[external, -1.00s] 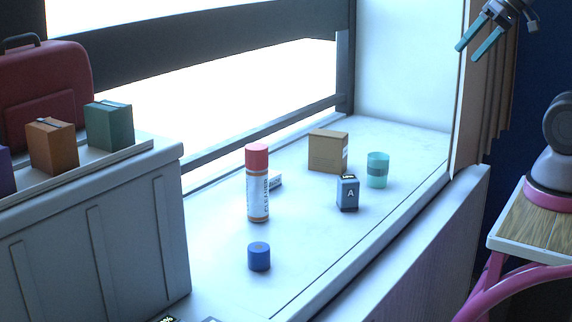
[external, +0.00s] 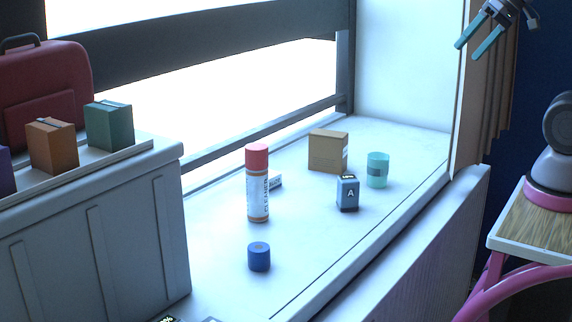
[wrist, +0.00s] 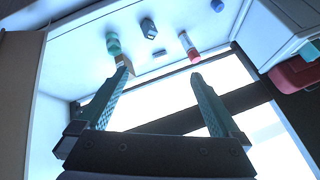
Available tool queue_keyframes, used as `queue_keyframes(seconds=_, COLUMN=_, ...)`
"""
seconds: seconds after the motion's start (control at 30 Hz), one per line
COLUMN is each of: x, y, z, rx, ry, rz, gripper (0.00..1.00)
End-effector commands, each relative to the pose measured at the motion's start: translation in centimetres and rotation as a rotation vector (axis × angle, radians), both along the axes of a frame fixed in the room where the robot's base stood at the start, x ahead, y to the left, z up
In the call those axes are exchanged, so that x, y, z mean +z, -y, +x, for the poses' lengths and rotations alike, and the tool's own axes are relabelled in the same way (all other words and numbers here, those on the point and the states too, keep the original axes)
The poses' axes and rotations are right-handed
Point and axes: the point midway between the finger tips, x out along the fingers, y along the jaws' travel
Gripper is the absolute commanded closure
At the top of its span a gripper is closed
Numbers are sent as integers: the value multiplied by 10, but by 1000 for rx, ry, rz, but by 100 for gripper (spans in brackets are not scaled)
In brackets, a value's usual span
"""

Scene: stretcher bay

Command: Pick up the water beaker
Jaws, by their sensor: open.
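The water beaker (external: 377,171) is a small teal, translucent cup with a darker band. It stands upright on the white window ledge, right of a cardboard box. It also shows in the wrist view (wrist: 113,44), beyond the left finger and apart from it. My gripper (external: 480,46) is at the upper right of the external view, well above and right of the beaker. In the wrist view my gripper (wrist: 158,88) has its two teal fingers spread, with nothing between them.
Near the beaker stand the cardboard box (external: 328,152) and a grey box marked A (external: 347,194). A red-capped tube (external: 257,184) and a blue cylinder (external: 259,257) stand further left. A ledge rim (external: 400,213) runs along the front. A wooden panel (external: 470,90) is beside my gripper.

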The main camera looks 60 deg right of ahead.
Motion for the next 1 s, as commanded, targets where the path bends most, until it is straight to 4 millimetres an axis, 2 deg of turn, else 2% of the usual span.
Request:
queue_keyframes(seconds=0.2, x=49, y=0, z=1, rx=-1, ry=6, rz=-1, gripper=0)
queue_keyframes(seconds=0.3, x=40, y=-10, z=9, rx=-47, ry=-54, rz=119, gripper=0)
queue_keyframes(seconds=0.57, x=33, y=-37, z=41, rx=-214, ry=-196, rz=500, gripper=0)
queue_keyframes(seconds=0.67, x=35, y=-44, z=65, rx=-318, ry=-263, rz=710, gripper=0)
queue_keyframes(seconds=0.77, x=41, y=-45, z=99, rx=-459, ry=-335, rz=975, gripper=0)
queue_keyframes(seconds=0.87, x=49, y=-29, z=143, rx=-626, ry=-389, rz=1276, gripper=0)
queue_keyframes(seconds=1.0, x=57, y=14, z=199, rx=-832, ry=-410, rz=1654, gripper=0)
